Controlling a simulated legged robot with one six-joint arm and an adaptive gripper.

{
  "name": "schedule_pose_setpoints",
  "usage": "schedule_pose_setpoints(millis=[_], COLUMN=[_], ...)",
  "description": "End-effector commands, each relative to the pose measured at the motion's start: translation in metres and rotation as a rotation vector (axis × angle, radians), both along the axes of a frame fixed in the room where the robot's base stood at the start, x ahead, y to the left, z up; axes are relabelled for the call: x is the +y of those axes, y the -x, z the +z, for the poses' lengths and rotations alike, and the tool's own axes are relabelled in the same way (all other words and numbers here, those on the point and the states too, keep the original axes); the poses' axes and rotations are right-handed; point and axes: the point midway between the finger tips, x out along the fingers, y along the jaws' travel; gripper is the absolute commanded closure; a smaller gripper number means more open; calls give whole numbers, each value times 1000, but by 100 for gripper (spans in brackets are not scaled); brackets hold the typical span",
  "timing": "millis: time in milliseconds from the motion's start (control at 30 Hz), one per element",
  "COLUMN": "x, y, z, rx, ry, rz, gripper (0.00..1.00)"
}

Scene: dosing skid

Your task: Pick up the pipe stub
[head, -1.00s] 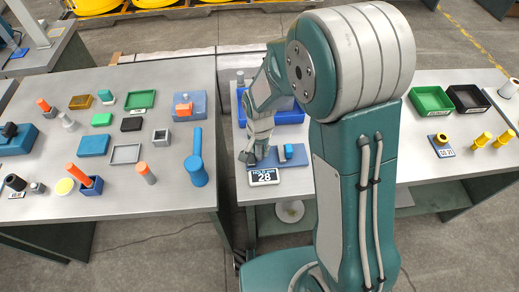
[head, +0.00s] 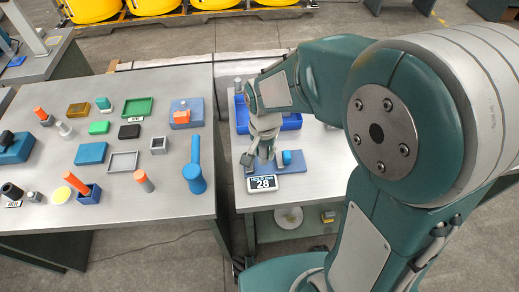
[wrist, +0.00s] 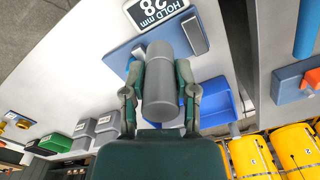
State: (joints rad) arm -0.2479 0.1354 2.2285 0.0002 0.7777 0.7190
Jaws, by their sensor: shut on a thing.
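The pipe stub (wrist: 162,90) is a plain grey cylinder in the middle of the wrist view. My gripper (wrist: 161,88) is shut on it, with one finger on each side. In the head view my gripper (head: 263,153) is over the blue base of a measuring gauge (head: 292,168), and the stub is mostly hidden by the fingers there. The gauge has upright jaws, and its display (head: 263,183) reads HOLD mm 28. The stub's far end is by the jaws; I cannot tell whether it touches the base.
A blue bin (head: 290,122) stands just behind the gauge. The left table (head: 130,205) holds many small parts and trays, including a blue pipe-like piece (head: 195,170). A gap separates the two tables.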

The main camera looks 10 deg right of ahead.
Motion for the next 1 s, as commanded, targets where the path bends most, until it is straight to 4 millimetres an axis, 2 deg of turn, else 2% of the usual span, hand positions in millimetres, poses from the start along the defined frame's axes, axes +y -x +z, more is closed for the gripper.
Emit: schedule_pose_setpoints(millis=[600, 800, 1000], x=[-18, -20, -22], y=[74, 85, 87], z=[35, 41, 42], rx=[-2, -1, 0], ry=[0, 0, 0], rz=[0, 0, 1], gripper=[100, 100, 100])
